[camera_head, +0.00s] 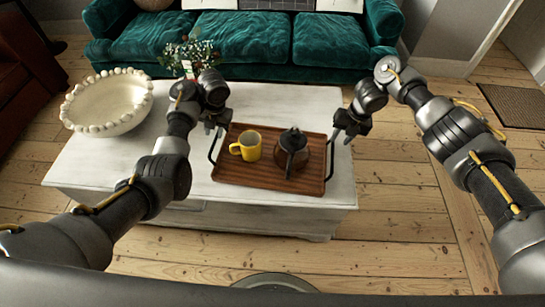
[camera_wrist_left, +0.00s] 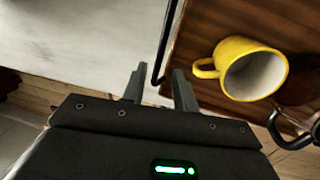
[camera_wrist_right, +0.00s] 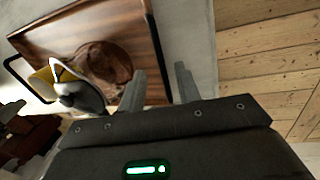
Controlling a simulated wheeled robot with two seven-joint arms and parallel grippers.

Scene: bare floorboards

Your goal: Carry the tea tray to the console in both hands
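The brown wooden tea tray (camera_head: 230,175) lies on the white coffee table. It carries a yellow mug (camera_head: 250,146) and a dark teapot (camera_head: 291,152), both upright. Black bar handles stand at its left and right ends. My left gripper (camera_head: 214,124) is at the left handle; in the left wrist view the open fingers (camera_wrist_left: 157,88) have the handle bar (camera_wrist_left: 166,45) between them. My right gripper (camera_head: 348,130) is at the right handle; in the right wrist view the open fingers (camera_wrist_right: 158,88) have the bar (camera_wrist_right: 154,40) between them. No console can be made out.
The coffee table (camera_head: 120,165) also bears a large white beaded bowl (camera_head: 108,103) at left and a flower vase (camera_head: 188,58) at the back. A green sofa (camera_head: 240,40) stands behind. Floorboards (camera_head: 400,220) are clear at right; a dark mat (camera_head: 515,108) lies further right.

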